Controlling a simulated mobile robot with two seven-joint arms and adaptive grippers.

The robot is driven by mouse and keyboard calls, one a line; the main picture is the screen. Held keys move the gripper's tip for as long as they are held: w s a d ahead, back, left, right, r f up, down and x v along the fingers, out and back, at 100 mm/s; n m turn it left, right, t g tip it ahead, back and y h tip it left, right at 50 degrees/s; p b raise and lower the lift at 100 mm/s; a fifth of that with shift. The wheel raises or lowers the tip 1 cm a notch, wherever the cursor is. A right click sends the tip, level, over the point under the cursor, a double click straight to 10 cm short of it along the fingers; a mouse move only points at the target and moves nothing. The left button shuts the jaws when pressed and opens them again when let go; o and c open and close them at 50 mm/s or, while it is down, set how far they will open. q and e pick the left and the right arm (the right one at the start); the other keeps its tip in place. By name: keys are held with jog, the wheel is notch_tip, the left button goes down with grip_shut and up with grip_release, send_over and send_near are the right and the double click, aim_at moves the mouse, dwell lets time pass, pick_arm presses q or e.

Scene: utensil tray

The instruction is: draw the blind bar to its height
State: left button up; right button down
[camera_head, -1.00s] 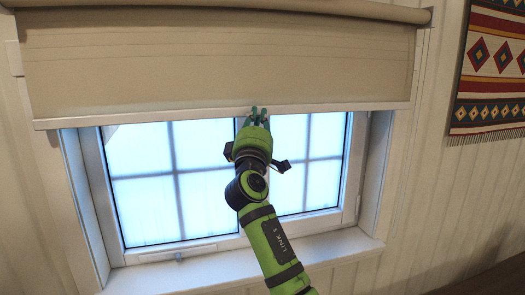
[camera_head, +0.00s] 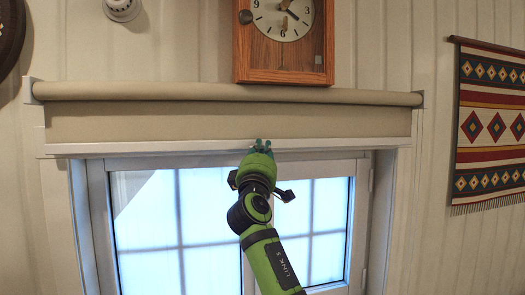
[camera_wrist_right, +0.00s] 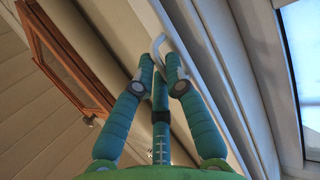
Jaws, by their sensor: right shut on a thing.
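The blind bar (camera_head: 150,148) is a pale, nearly level strip along the lower edge of the beige blind (camera_head: 220,122). It sits near the top of the window, with a short band of fabric between it and the roller (camera_head: 180,92). My right gripper (camera_head: 260,145) is at the middle of the bar, reaching up from below. In the right wrist view its teal fingers (camera_wrist_right: 161,75) are closed around a thin white pull (camera_wrist_right: 157,42). The fingers hide part of the pull. My left gripper is in neither view.
The window (camera_head: 190,215) lies below the bar. A wooden wall clock (camera_head: 284,60) hangs just above the roller. A patterned hanging (camera_head: 490,125) is on the wall at the right. A white round fitting (camera_head: 122,8) is at the top left.

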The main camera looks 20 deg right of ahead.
jog(key=c, duration=1.3)
grip_release()
jog(key=shift+s+r, duration=0.1)
jog(key=shift+r, duration=0.4)
jog(key=shift+o, duration=0.2)
jog(key=shift+f, duration=0.1)
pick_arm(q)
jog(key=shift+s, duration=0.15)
pick_arm(e)
jog(key=shift+f, duration=0.15)
jog(key=v, duration=1.2)
